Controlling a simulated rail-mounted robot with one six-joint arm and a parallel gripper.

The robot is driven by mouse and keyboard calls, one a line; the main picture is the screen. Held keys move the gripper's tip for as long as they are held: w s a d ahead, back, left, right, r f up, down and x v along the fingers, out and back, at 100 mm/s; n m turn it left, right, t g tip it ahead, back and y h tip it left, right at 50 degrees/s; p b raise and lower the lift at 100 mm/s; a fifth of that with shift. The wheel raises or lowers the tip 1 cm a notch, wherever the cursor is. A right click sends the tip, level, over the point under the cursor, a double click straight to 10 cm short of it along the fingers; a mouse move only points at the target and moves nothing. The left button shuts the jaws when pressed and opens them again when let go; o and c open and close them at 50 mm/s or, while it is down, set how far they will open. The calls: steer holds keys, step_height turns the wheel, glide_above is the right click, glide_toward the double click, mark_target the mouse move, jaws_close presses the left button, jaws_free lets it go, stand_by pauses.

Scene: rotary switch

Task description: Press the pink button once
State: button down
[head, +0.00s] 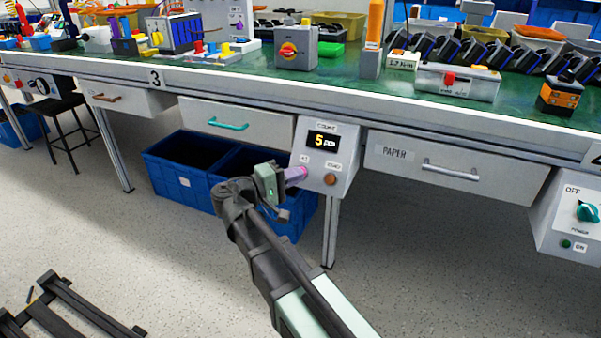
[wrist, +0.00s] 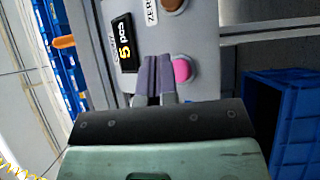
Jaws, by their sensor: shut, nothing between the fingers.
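The pink button (wrist: 182,71) is on the front of a grey counter box (head: 343,155) under the table edge. In the head view, my gripper's fingers (head: 292,176) are in front of the box's lower left and largely cover the button. In the wrist view, the closed fingers (wrist: 153,76) show just left of the pink button, with their tips at or close to the panel. Whether they touch the panel cannot be told. My gripper is shut and empty. The box's display (head: 323,140) reads 5 pcs.
A brown-orange button (head: 330,180) labelled ZERO is right of the fingers on the same panel. Drawers (head: 237,124) flank the box. Blue crates (head: 180,175) stand below on the left. A power box (head: 570,215) is at the far right.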

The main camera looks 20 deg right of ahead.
steer(key=shift+f, duration=0.1)
steer(key=shift+w+d+f, duration=0.15)
steer(key=shift+w+d, duration=0.1)
steer(key=shift+w, duration=0.05)
steer(key=shift+w+d+f+b, duration=0.2)
steer(key=shift+w+d+b, duration=0.1)
steer(key=shift+b, duration=0.1)
stand_by(0.8)
steer(key=shift+a, duration=0.1)
steer(key=shift+s+a+r+p, duration=0.45)
steer(key=shift+s, duration=0.15)
steer(key=s+a+r+p, duration=0.2)
steer(key=s+a, duration=0.1)
steer(key=shift+s+r, duration=0.15)
steer(key=shift+r, duration=0.05)
stand_by(0.5)
steer(key=shift+d, duration=0.1)
